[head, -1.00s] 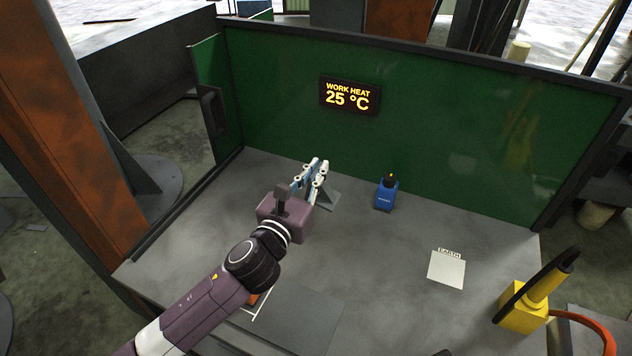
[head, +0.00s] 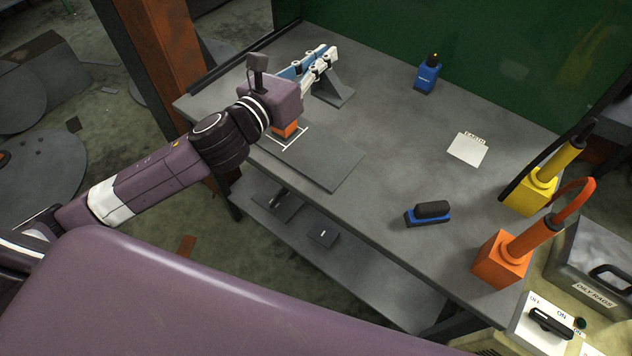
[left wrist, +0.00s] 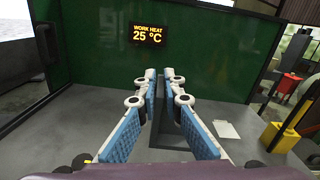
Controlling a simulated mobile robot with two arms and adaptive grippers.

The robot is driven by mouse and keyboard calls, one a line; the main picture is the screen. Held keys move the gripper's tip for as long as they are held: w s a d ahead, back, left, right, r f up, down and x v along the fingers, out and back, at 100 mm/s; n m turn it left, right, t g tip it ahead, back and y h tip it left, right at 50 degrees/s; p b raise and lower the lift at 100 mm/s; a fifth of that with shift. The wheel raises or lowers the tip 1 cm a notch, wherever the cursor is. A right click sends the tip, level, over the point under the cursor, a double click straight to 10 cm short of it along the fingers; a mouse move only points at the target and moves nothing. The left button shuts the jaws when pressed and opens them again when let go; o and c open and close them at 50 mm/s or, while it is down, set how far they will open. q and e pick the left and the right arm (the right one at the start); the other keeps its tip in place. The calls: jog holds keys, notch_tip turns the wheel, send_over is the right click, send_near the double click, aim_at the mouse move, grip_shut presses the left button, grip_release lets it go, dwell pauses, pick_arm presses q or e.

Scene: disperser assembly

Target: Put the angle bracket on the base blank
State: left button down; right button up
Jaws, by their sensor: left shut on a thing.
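The angle bracket (head: 336,91) is a dark grey angled piece toward the back left of the bench. My left gripper (head: 328,62) has blue-padded fingers shut on the bracket's upright part. In the left wrist view the bracket (left wrist: 161,125) shows between the two fingers (left wrist: 162,95). I cannot tell whether its foot touches the bench. The base blank (head: 325,157) is a flat dark grey plate lying at the bench's front edge, nearer me and below the bracket. Its far left corner lies by a white corner mark, partly hidden by my left arm. My right gripper is out of view.
An orange block (head: 285,129) stands by the plate's corner.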

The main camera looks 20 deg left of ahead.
pick_arm(q)
jog(key=shift+s+a+f, duration=0.2)
jog(key=shift+s+f, duration=0.15)
jog(key=shift+f, duration=0.35)
jog(key=f+b, duration=0.1)
jog(key=f, duration=0.8)
jog(key=f+b, duration=0.2)
jog(key=f, duration=0.7)
jog(key=shift+w+f, duration=0.2)
jog(key=shift+f, duration=0.2)
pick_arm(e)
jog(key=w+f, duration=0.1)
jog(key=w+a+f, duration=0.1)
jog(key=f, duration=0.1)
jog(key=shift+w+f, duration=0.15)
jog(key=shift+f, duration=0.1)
pick_arm(q)
jog(key=shift+f+b, duration=0.15)
jog(key=shift+b, duration=0.2)
jog(key=c, duration=2.1)
grip_release()
jog(key=shift+a+f, duration=0.1)
jog(key=shift+s, duration=0.1)
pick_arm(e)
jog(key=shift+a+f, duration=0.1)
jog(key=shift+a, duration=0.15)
